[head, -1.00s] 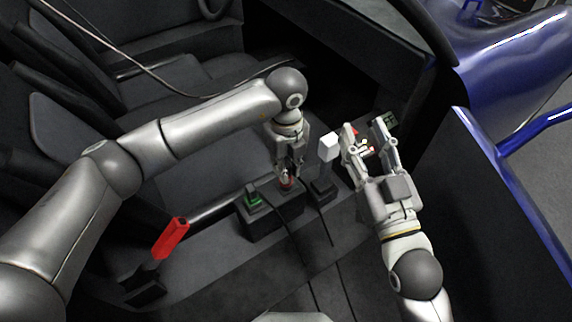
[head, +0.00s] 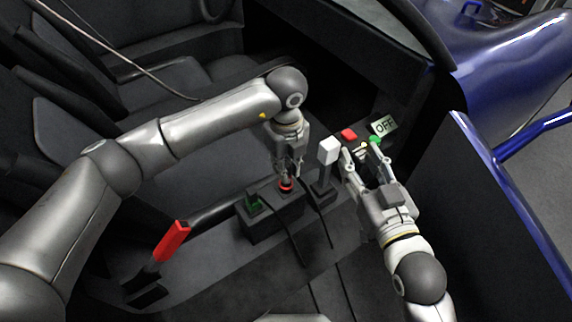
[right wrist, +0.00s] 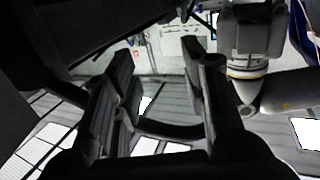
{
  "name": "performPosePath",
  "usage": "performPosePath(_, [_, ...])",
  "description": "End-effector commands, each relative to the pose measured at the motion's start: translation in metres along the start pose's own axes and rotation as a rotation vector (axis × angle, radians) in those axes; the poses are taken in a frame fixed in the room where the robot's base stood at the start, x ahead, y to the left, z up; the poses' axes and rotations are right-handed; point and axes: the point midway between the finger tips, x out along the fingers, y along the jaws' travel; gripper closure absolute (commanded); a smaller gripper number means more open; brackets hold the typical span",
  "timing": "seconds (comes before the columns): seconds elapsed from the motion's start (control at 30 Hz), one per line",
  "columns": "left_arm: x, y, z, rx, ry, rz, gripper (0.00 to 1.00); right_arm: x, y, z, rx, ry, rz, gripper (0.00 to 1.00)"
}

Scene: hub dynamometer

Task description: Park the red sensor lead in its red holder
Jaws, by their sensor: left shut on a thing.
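My left gripper (head: 286,178) points down at the dark block on the console. It is shut on the red sensor lead, whose plug is mostly hidden by the fingers. A red ring (head: 286,187) shows at the fingertips on top of the block; I cannot tell whether it is the plug or the red holder, nor how deep the plug sits. A dark cable (head: 293,230) runs from there toward the front. My right gripper (head: 364,149) is open and empty beside the button panel; its spread fingers also show in the right wrist view (right wrist: 160,55).
A green plug or holder (head: 253,202) sits left on the block (head: 270,222). A white-topped lever (head: 328,152) stands between the grippers. Behind my right gripper are a red button (head: 349,134), a green button (head: 376,140) and an OFF display (head: 384,126). A red-handled lever (head: 172,241) stands at left.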

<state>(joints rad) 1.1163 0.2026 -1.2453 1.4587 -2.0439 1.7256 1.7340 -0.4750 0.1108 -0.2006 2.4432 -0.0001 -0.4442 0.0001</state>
Motion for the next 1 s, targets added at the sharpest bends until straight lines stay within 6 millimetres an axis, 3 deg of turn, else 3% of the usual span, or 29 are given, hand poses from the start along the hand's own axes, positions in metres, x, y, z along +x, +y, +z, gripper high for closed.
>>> performPosePath(1.0, [-0.015,0.0,0.0,0.0,0.0,0.0,1.0,-0.013,0.006,0.047,-0.003,-0.262,0.013,0.6])
